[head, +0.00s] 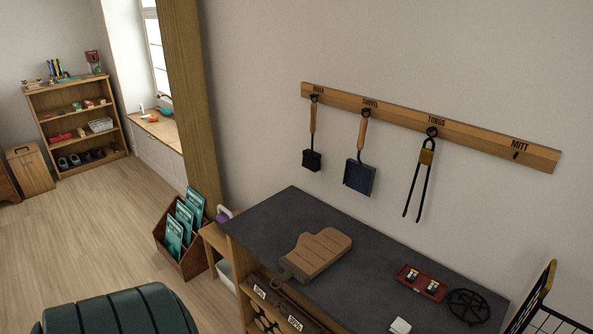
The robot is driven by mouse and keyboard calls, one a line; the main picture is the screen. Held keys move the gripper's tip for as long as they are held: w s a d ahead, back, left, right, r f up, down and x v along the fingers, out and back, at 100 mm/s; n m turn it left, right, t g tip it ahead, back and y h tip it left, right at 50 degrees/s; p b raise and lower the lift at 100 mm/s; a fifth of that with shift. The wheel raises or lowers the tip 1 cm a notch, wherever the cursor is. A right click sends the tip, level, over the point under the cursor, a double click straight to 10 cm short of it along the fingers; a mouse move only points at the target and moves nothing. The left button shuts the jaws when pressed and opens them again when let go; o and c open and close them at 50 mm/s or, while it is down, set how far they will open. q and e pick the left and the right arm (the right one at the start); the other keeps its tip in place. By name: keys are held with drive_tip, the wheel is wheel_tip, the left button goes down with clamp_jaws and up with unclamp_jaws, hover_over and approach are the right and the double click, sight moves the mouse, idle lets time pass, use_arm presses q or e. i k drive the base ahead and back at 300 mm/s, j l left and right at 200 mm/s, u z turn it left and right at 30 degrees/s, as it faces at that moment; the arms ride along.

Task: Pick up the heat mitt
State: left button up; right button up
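The heat mitt appears to be the flat, tan-brown, mitt-shaped item (322,248) with parallel seam lines, lying on the dark grey counter top (262,217). Its narrower end, with a small dark loop, points to the lower left. The MITT place (516,155) on the wooden wall rail (390,112) has a bare hook. Neither of my grippers is in the head view.
A brush (312,140), a shovel (359,172) and tongs (420,178) hang from the rail. A red tray (421,283), a black round grate (467,306) and a white block (400,326) are on the counter's right part. A dark green ribbed object (120,312) stands at lower left.

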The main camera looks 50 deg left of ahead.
sight(313, 254)
drive_tip(key=u, duration=1.45)
drive_tip(key=i+j+z, duration=0.1)
drive_tip(key=z, duration=0.5)
drive_tip(key=j+z, duration=0.25)
drive_tip(key=j, duration=0.3)
drive_tip(key=j+z, duration=0.3)
drive_tip(key=j, duration=0.3)
drive_tip(key=j+z, duration=0.15)
drive_tip(key=j, duration=2.25)
drive_tip(key=k, duration=0.05)
